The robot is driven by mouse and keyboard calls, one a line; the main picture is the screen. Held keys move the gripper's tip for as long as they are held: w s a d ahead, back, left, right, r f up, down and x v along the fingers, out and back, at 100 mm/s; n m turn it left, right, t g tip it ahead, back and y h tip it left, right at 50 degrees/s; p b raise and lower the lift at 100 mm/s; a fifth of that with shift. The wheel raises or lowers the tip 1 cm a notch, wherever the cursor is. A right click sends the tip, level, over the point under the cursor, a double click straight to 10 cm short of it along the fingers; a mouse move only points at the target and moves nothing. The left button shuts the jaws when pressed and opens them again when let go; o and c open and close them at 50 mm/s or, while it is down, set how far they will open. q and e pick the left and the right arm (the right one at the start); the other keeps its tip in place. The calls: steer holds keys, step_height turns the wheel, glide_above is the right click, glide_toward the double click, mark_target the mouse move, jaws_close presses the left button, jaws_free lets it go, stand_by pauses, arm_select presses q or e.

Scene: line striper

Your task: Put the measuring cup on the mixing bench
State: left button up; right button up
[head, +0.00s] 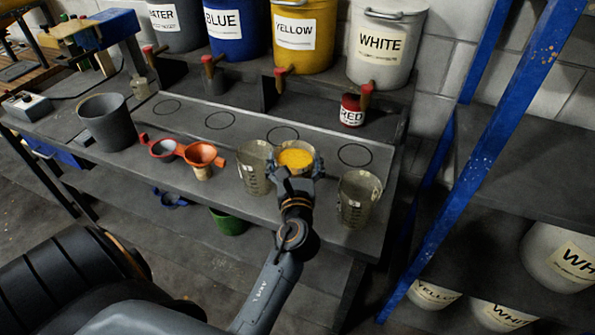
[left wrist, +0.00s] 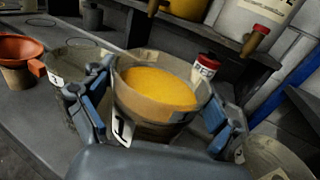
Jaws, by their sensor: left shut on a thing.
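A measuring cup with yellow contents (head: 295,157) is at the front of the grey bench (head: 240,200), between two other clear measuring cups. In the left wrist view the yellow-filled cup (left wrist: 157,92) sits between the blue-grey fingers. My left gripper (head: 293,172) is shut on this cup, fingers on both sides of its wall. The cup is upright; I cannot tell whether its base touches the bench. One clear cup (head: 255,168) is close on its left, another (head: 358,197) to its right. My right gripper is not in view.
Drawn circles (head: 355,155) mark the bench behind the cups. Large paint buckets (head: 303,38) with taps line the back. A blue-post rack (head: 470,110) stands at right.

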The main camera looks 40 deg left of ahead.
mark_target(297, 158)
arm_select(q)
steer(key=shift+w+d+f, duration=0.1)
steer(key=shift+w+f, duration=0.1)
steer(key=shift+w, duration=0.15)
steer(key=shift+w+f+b, duration=0.1)
steer(key=shift+f+b, duration=0.3)
steer(key=shift+f, duration=1.25)
steer(key=shift+f, duration=0.1)
steer(key=o, duration=1.6)
steer(key=shift+d+f, duration=0.1)
steer(key=shift+f, duration=0.05)
steer(key=shift+c, duration=0.2)
